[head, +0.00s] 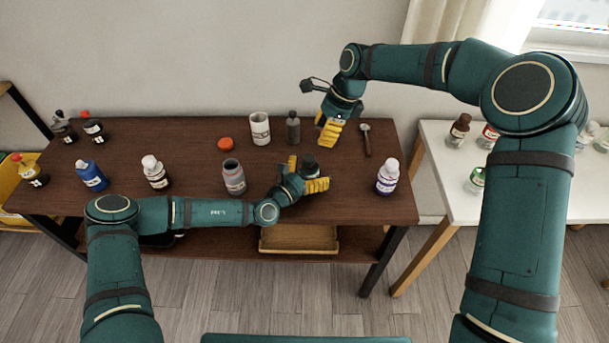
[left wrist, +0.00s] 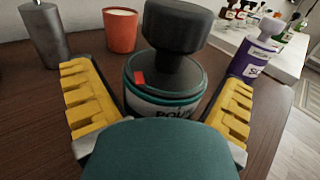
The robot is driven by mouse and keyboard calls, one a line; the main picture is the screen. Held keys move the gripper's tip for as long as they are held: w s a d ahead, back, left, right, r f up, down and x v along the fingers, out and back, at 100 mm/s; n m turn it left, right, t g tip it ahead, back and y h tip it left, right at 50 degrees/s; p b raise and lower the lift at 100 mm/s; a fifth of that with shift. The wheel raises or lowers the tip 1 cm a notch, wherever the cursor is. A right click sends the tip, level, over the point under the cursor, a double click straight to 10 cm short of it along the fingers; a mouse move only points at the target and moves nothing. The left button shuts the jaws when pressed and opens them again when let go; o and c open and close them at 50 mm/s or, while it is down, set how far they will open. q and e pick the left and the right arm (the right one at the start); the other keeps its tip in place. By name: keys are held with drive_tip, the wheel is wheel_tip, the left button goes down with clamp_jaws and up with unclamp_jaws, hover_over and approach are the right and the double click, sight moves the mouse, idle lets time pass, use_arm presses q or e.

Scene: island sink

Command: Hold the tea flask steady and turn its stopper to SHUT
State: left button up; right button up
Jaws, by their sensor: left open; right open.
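The tea flask (head: 309,164) stands upright near the front of the brown table, right of centre, mostly hidden in the head view. In the left wrist view the flask's teal collar (left wrist: 165,100) carries a red mark, with the word "POUR" partly visible on a pale band. Its dark grey stopper (left wrist: 178,25) rises above the collar. My left gripper (head: 308,174) is open, with one yellow finger on each side of the flask; contact is not clear. My right gripper (head: 328,130) is open and empty, behind the flask and a little to its right.
A purple-labelled bottle (head: 387,178) stands right of the flask. A grey, open-topped container (head: 234,180) is left. An orange cup (left wrist: 121,31) shows in the wrist view.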

use_arm(q)
drive_tip(key=shift+w+d, duration=0.1)
drive_tip(key=shift+w, duration=0.05)
drive_tip(key=c, duration=1.5)
drive_tip(key=o, duration=0.6)
drive_tip(key=c, duration=0.6)
